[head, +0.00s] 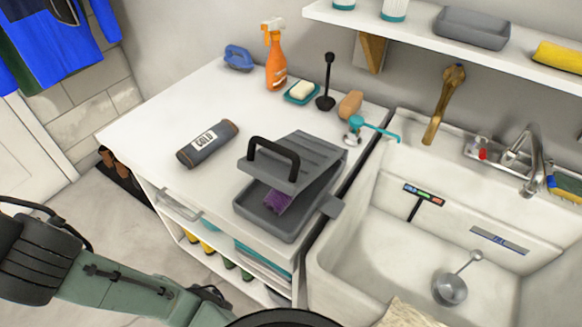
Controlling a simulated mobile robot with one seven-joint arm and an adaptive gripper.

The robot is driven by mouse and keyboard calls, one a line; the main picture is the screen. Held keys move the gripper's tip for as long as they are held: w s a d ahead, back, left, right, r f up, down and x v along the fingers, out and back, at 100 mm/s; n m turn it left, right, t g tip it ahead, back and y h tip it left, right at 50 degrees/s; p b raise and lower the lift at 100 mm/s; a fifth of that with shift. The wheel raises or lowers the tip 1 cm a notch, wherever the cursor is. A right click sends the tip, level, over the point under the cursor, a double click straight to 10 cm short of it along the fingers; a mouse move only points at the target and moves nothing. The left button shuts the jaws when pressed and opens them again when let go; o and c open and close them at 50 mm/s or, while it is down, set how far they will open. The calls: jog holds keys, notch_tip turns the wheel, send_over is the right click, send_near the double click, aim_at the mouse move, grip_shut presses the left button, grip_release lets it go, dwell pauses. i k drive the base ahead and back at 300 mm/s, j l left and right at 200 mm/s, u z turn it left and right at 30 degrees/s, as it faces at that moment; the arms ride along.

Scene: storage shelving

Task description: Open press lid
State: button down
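The grey press (262,218) stands near the front right corner of the white counter. Its grey ribbed lid (310,157) is tilted up, with a gap at the front between lid and base. A black handle (274,150) arches over the lid's front edge. A purple item (277,200) shows in the gap, partly hidden by the lid. My arm enters at the lower left, apart from the press. My gripper cannot be made out in this view.
A rolled grey "COLD" pack (208,143) lies left of the press. An orange spray bottle (275,60), a soap dish (301,92) and a black brush (327,85) stand behind. A white sink (345,245) is at the right. The counter's front left is clear.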

aim_at(289, 165)
jog(key=k, duration=0.95)
jog(key=i, duration=0.5)
